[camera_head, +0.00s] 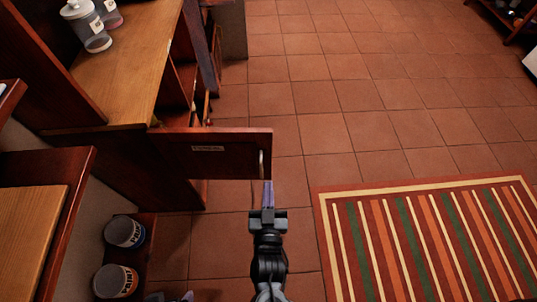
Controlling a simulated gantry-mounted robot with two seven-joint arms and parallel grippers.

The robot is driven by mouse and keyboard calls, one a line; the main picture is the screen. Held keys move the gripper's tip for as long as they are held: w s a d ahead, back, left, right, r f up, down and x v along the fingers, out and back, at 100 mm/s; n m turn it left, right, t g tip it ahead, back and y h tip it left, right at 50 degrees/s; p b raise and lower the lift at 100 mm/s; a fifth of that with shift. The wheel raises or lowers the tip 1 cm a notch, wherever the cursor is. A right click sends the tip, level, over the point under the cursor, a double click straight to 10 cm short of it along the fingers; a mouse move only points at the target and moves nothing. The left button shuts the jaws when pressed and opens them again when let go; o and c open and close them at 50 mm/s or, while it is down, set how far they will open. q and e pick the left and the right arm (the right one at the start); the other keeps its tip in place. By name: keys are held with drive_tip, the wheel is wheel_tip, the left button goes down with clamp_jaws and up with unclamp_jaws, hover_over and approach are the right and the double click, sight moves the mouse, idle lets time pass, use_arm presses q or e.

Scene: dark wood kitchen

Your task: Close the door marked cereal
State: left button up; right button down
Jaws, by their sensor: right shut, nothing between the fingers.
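A dark red-brown cabinet door (230,150) stands open, sticking out to the right from the wooden counter. A small pale label (208,148) sits on its face; the lettering is too small to read surely. A pale handle (262,164) is near the door's free edge. My right gripper (268,190) comes up from the bottom of the head view. Its fingers are shut and empty, with the tips just below the handle at the door's free edge. I cannot tell whether they touch the door.
Jars (86,25) stand on the wooden counter (125,75). Two paint cans (125,231) sit low at the left, below another wooden top (28,235). A striped rug (430,240) lies at the right. The tiled floor (350,95) beyond is clear.

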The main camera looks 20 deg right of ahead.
sight(269, 143)
drive_tip(key=b+x, duration=0.4)
drive_tip(key=x, duration=0.7)
drive_tip(key=shift+f+b, duration=0.1)
drive_tip(key=shift+b, duration=0.25)
drive_tip(key=shift+w+d, duration=0.25)
drive_tip(key=shift+w, duration=0.3)
drive_tip(key=shift+d, duration=0.1)
